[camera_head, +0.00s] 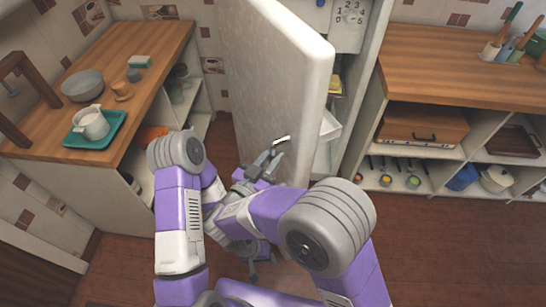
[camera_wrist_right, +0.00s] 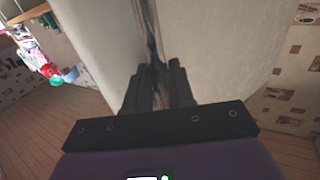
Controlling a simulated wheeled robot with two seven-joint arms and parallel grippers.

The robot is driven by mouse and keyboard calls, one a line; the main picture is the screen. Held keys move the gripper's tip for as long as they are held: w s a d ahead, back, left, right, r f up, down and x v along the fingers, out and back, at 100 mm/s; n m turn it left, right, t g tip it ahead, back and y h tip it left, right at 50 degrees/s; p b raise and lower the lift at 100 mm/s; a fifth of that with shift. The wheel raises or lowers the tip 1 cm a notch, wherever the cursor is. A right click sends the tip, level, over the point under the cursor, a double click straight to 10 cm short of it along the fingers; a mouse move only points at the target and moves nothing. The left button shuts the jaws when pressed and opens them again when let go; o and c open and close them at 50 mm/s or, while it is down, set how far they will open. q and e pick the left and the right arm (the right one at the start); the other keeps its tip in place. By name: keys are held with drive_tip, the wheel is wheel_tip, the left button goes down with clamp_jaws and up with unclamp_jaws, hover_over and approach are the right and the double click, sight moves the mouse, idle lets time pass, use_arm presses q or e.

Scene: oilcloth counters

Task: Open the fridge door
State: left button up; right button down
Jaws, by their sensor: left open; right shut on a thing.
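The white fridge door (camera_head: 270,75) stands ajar in the head view, swung out from the fridge body, with part of the inside showing at its right. Its metal handle (camera_head: 281,140) is on the door's front face. My right gripper (camera_head: 270,157) is at the handle and shut on it. In the right wrist view the fingers (camera_wrist_right: 157,80) close around the handle (camera_wrist_right: 148,25), in front of the pale door face (camera_wrist_right: 215,40). My left gripper (camera_head: 252,268) is low, below the right arm, open and apart from the door; it is partly hidden by my arms.
A left counter (camera_head: 150,45) holds a teal tray (camera_head: 82,140) with a white jug, and a grey bowl (camera_head: 82,84). A right counter (camera_head: 440,60) has shelves with a wooden box (camera_head: 422,124) and pots. Brown floor (camera_head: 450,240) lies clear at lower right.

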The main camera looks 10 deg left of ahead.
drive_tip(key=shift+w+a+r, duration=0.1)
drive_tip(key=shift+r, duration=0.05)
drive_tip(key=c, duration=1.2)
unclamp_jaws()
drive_tip(key=shift+c, duration=0.2)
drive_tip(key=shift+o, duration=0.6)
drive_tip(key=shift+w+a, duration=0.1)
